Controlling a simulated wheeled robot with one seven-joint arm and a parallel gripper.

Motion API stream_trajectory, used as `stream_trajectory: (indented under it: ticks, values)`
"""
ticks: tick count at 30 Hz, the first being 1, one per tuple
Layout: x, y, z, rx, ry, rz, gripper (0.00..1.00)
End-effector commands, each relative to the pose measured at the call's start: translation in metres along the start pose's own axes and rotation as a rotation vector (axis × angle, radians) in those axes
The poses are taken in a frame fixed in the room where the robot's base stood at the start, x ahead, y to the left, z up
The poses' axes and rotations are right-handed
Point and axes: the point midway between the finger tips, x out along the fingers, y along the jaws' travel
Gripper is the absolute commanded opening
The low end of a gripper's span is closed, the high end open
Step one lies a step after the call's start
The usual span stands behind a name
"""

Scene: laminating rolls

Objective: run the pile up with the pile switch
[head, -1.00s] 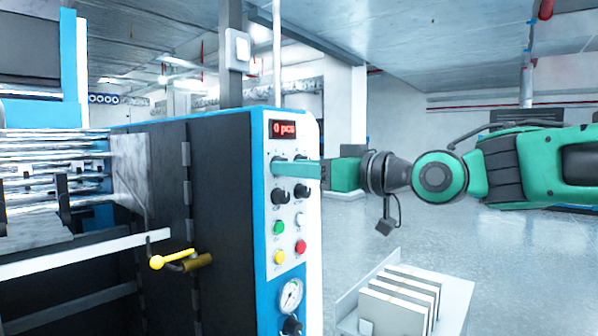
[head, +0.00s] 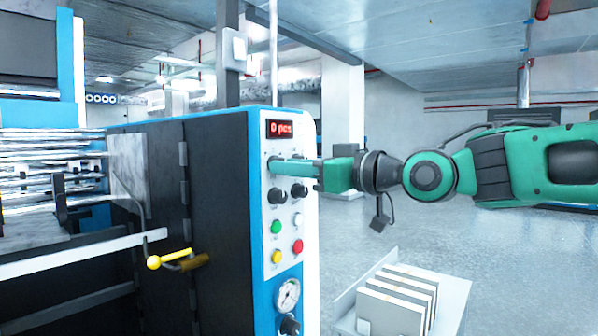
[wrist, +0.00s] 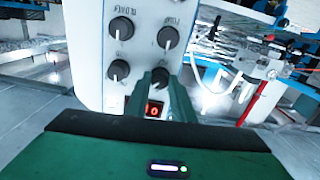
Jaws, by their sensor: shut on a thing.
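The control panel (head: 288,215) is a white plate with a blue edge on the dark machine. Its top row holds a dark rotary switch (wrist: 160,75) on the left in the head view, nearest the red display (head: 279,129). My gripper (head: 277,166) reaches in from the right and is shut on this switch, with one green finger on each side in the wrist view. The fingers hide most of it in the head view. Its lettering is not readable, so I cannot confirm its name. The pile itself I cannot make out.
Two knobs, the left (head: 277,196) and the right (head: 299,191), sit just below the gripper. Green (head: 276,227), white, yellow and red (head: 298,246) buttons and a gauge (head: 288,295) are lower. A yellow-knobbed lever (head: 154,262) and a white rack (head: 400,300) stand nearby.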

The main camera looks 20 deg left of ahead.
Motion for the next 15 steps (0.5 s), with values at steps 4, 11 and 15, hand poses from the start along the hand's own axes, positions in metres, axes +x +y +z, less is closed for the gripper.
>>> stream_trajectory:
  ticks: [4, 11, 15]
  values:
    - [0.0011, 0.0000, -0.0019, -0.086, 0.005, 0.000, 0.00]
    - [0.0009, 0.0003, -0.0021, -0.274, 0.005, 0.000, 0.00]
    - [0.0008, 0.0003, -0.0022, -0.393, 0.005, 0.000, 0.00]
